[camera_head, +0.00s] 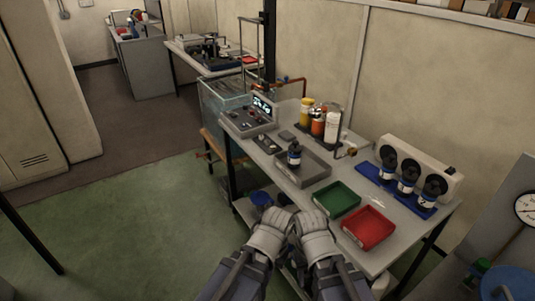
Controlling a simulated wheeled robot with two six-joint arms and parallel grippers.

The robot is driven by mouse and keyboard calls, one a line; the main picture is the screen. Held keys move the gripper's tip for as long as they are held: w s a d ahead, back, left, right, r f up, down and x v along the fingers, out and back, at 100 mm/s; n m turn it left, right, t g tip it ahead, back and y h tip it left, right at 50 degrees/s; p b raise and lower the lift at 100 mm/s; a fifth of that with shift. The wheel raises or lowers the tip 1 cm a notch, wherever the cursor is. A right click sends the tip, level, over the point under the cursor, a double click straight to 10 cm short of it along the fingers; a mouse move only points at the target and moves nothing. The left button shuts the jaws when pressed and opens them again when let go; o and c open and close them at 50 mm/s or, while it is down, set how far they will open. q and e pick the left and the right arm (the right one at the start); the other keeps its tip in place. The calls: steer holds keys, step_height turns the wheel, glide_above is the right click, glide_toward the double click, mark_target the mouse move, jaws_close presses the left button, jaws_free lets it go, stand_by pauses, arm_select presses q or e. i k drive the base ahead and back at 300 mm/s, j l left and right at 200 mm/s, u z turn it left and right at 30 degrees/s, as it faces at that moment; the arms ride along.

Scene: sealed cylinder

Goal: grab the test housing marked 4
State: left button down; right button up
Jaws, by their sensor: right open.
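Three dark housings with black round tops and blue-and-white labels stand in a row at the right of the bench: a left one (388,165), a middle one (407,178) and a right one (431,192). A similar dark housing (294,155) stands in a grey tray (318,168) at the bench's middle. The marks are too small to read, so I cannot tell which is 4. My left gripper (277,218) and right gripper (307,216) are side by side at the bench's front, apart from all housings. The right is open; the left's jaws are unclear.
A green tray (337,198) and a red tray (369,227) lie near the bench's front edge. Several bottles (318,121) stand at the back, beside a control box (249,117) with a display. A blue mat (376,173) lies under the row. Green floor (150,225) is clear at left.

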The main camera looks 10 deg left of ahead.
mark_target(295, 150)
steer(key=i+j+z, duration=0.2)
steer(key=j+z, duration=0.15)
steer(key=i+j+z, duration=0.1)
steer(key=j+z, duration=0.25)
steer(key=i+j+z, duration=0.1)
steer(key=j+z, duration=0.2)
steer(key=j, duration=0.25)
